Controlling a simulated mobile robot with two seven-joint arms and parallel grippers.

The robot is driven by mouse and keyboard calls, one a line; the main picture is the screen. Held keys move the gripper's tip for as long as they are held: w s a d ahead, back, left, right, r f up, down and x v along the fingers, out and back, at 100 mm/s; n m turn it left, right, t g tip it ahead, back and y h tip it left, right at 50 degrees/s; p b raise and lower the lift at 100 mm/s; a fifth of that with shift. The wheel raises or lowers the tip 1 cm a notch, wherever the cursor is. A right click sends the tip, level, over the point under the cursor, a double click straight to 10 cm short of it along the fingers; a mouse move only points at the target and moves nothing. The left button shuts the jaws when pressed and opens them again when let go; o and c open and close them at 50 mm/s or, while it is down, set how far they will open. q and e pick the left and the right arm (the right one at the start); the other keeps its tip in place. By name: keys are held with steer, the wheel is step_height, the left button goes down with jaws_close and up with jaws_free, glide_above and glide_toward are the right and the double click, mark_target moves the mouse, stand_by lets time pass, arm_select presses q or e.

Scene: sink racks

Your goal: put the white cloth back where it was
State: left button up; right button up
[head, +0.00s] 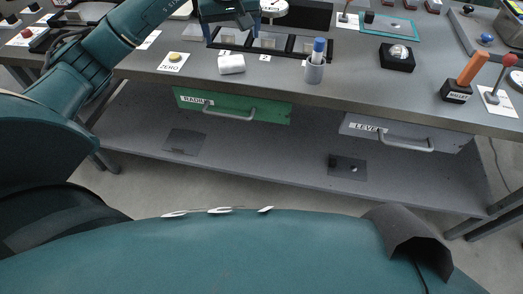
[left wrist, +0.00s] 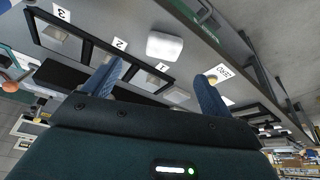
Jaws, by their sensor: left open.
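A small white roll-like object (head: 231,64), which looks like the white cloth, lies on the grey bench in front of a black tray (head: 289,53) with numbered compartments. It also shows in the left wrist view (left wrist: 165,46), beyond the fingers and near the labels 1 and 2. My left gripper (head: 232,26) is over the tray, behind the cloth in the head view. Its blue fingers are spread and nothing is between them; they also show in the left wrist view (left wrist: 158,78). The left hand hides part of the tray. My right gripper is not in view.
A grey cup with a blue-topped item (head: 314,70) stands right of the cloth. A yellow button on a ZERO card (head: 174,59) is left of it. A black block with a ball (head: 397,56) and an orange-handled block (head: 463,80) stand farther right. Drawers (head: 232,107) hang below.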

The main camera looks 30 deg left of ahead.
arm_select(q)
steer(key=s+d+f+n+g+h, duration=0.1)
steer(key=s+d+f+h, duration=0.3)
steer(key=d, duration=0.4)
steer(key=s+d+f+g+h, duration=0.1)
steer(key=d+f+h, duration=0.35)
steer(key=d, duration=0.45)
steer(key=s+d+r+n+t+h, duration=0.25)
steer(key=s+d+n+h, duration=0.35)
steer(key=n, duration=0.4)
steer(key=s+d+r+n+t+h, duration=0.2)
steer(key=s+d+r+n+h, duration=0.1)
steer(key=d+n+h, duration=0.6)
steer(key=s+a+f+n+t+y, duration=0.1)
steer(key=a+f+n+t+y, duration=0.55)
steer(key=n, duration=1.15)
steer(key=s+a+f+n+t+y, duration=0.1)
steer(key=a+f+n+t+y, duration=0.2)
steer(key=a+f+n+y, duration=0.95)
steer(key=s+d+f+n+g+h, duration=0.2)
steer(key=s+d+n+g, duration=0.2)
steer(key=n, duration=0.7)
steer(key=s+d, duration=0.2)
steer(key=shift+s+f+n, duration=0.2)
steer(key=shift+s+n, duration=0.15)
